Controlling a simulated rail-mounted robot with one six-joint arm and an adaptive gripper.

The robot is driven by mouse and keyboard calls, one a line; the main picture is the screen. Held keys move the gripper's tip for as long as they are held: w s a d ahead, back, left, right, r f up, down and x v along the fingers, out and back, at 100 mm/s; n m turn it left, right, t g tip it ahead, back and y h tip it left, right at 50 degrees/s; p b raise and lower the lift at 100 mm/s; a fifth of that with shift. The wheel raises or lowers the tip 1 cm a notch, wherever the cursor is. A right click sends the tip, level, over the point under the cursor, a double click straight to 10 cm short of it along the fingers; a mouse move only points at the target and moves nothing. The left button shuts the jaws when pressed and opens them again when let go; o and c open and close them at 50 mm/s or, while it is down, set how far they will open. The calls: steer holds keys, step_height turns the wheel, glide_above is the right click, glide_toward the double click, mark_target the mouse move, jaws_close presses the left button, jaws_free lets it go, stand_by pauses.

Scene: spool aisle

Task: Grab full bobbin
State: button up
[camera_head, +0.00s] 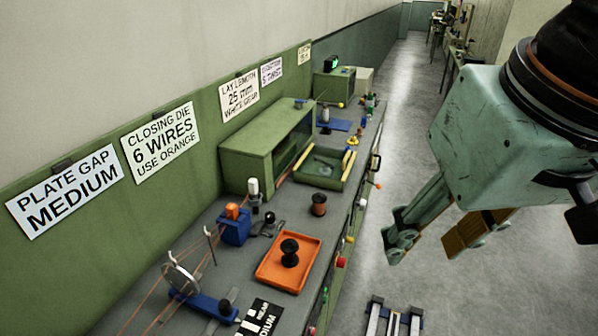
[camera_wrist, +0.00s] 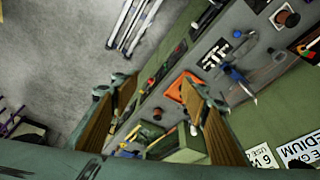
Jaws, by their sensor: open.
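A bobbin wound with copper-brown wire (camera_head: 319,204) stands upright on the grey bench, just behind the orange tray (camera_head: 261,277). A black bobbin (camera_head: 289,253) with no wire visible on it stands on that tray. My gripper (camera_head: 440,240) is open and empty, high over the floor to the right of the bench and apart from both bobbins. In the wrist view my gripper (camera_wrist: 155,88) shows its two fingers spread, with the orange tray (camera_wrist: 173,89) partly hidden behind one finger. A small brownish bobbin shape (camera_wrist: 158,112) lies between the fingers' lines of sight.
A green open-fronted box (camera_head: 265,145) and a green tray (camera_head: 318,183) stand farther back on the bench. A blue-based wheel device (camera_head: 205,303) and a blue block (camera_head: 234,228) stand nearer. Knobs line the bench's front edge.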

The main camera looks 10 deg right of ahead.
steer(key=w+r+m+g+p, duration=0.15)
steer(key=w+m, duration=0.35)
steer(key=w, duration=1.1)
steer(key=m+g+p, duration=0.2)
steer(key=m+p, duration=0.1)
steer(key=m, duration=1.2)
glide_above(320, 198)
step_height(320, 198, down, 26)
steer(key=shift+w+d+f, duration=0.1)
steer(key=shift+w+f, duration=0.05)
steer(key=shift+f, duration=0.35)
steer(key=shift+f, duration=4.3)
steer(key=shift+f, duration=0.1)
steer(key=shift+f+b, duration=0.3)
steer(key=shift+f, duration=2.15)
